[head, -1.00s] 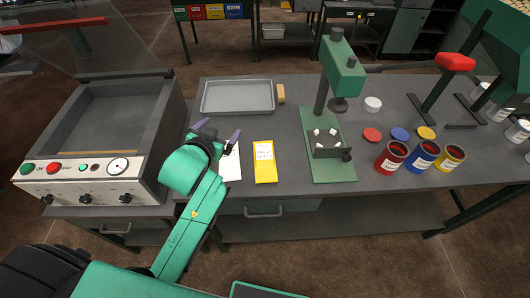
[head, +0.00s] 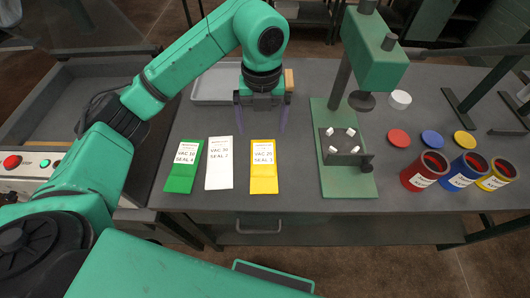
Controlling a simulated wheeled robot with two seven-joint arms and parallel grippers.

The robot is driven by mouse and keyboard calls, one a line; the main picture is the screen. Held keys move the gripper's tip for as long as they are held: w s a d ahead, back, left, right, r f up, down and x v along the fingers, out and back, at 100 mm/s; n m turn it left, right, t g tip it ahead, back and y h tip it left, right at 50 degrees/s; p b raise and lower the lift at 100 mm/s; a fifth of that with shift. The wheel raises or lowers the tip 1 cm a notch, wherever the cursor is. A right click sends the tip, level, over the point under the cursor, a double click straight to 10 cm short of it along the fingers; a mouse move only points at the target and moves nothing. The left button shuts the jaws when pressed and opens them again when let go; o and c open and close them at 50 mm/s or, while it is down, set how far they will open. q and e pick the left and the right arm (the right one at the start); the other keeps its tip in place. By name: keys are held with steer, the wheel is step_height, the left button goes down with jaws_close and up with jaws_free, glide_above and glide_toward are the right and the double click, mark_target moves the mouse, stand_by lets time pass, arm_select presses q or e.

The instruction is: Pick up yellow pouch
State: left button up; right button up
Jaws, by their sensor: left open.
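The yellow pouch (head: 264,170) lies flat on the grey table, with a white label on its upper part. A white pouch (head: 219,165) and a green pouch (head: 184,168) lie in a row to its left. My right gripper is not in view.
A green press (head: 372,60) stands right of the yellow pouch. A grey tray (head: 212,84) lies behind my left arm. Red, blue and yellow cans (head: 424,171) with loose lids (head: 432,138) stand farther right. The table's front edge (head: 300,213) is clear.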

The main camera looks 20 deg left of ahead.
mark_target(263, 157)
arm_select(q)
step_height(263, 157, down, 13)
steer(key=p, duration=0.4)
steer(key=shift+s+d+r+p, duration=0.15)
steer(key=shift+p, duration=0.25)
steer(key=shift+f, duration=0.3)
steer(key=c, duration=1.2)
